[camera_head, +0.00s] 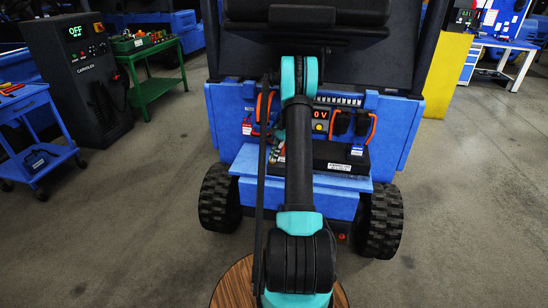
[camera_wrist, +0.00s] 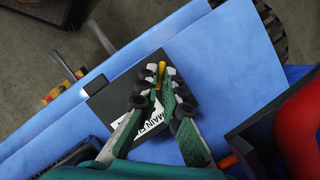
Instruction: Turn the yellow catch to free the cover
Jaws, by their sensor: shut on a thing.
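The yellow catch (camera_wrist: 161,71) is a narrow yellow piece on a flat black cover (camera_wrist: 112,104) in the wrist view. My gripper (camera_wrist: 158,84) has its green and grey fingers shut around the catch, whose far end shows between the fingertips. The fingers hide the rest of the catch and part of a white label (camera_wrist: 152,120) that begins "MAIN". The black cover lies against a blue panel and looks closed. In the head view my arm hides the catch.
The blue vehicle (camera_head: 390,115) stands ahead, with a lit display (camera_head: 320,114), orange cables (camera_head: 372,128) and a long black box (camera_head: 340,158). In the wrist view a red rounded part (camera_wrist: 302,120) is at the right. Open floor lies either side of the vehicle.

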